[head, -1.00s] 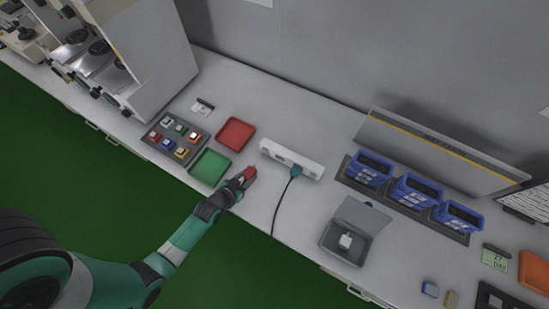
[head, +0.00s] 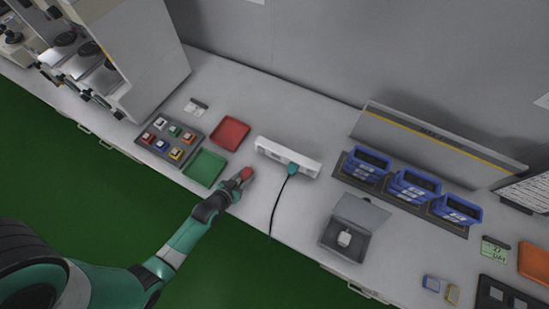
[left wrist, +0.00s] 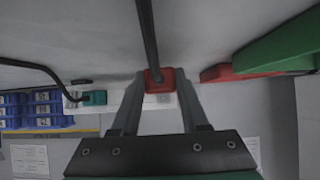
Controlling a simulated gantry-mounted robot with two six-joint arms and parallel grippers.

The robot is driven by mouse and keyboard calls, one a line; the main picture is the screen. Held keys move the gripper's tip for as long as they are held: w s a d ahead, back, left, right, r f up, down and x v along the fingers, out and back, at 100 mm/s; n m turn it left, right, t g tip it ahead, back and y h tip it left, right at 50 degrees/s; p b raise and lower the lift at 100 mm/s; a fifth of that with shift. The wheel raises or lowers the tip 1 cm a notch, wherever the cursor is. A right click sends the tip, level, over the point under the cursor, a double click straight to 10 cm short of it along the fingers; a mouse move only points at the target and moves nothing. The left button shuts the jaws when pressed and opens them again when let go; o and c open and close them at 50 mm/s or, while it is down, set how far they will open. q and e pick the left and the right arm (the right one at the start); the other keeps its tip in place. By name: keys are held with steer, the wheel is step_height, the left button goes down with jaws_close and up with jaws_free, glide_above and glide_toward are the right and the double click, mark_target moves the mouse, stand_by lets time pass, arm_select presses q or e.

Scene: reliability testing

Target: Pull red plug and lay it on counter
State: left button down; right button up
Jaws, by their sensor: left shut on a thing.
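The red plug (head: 247,173) is between the fingers of my left gripper (head: 241,179), which is shut on it near the counter's front edge. In the left wrist view the red plug (left wrist: 160,80) sits between both fingertips, with a black cable (left wrist: 147,35) running from it. The plug is apart from the white power strip (head: 287,157), to its left and front in the head view. Whether the plug touches the counter (head: 300,215) cannot be told. A teal plug (head: 292,169) with a black cable sits in the strip. My right gripper is not in view.
A green tray (head: 205,168) and a red tray (head: 230,132) lie left of the plug. A grey switch panel (head: 170,140) is farther left. An open grey box (head: 345,239) and blue bins (head: 414,188) stand to the right. The counter between strip and box is clear except for the teal plug's cable.

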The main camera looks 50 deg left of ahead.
arm_select(q)
steer(key=shift+f+b, duration=0.55)
steer(key=shift+f, duration=0.15)
steer(key=shift+c, duration=1.7)
jaws_free()
steer(key=p+v, duration=0.3)
steer(key=v, duration=0.7)
steer(key=shift+s+r+p, duration=0.15)
steer(key=shift+r+p, duration=0.1)
steer(key=shift+p, duration=0.15)
steer(key=shift+s+d+r, duration=0.25)
steer(key=shift+s+r, duration=0.05)
steer(key=shift+s, duration=0.1)
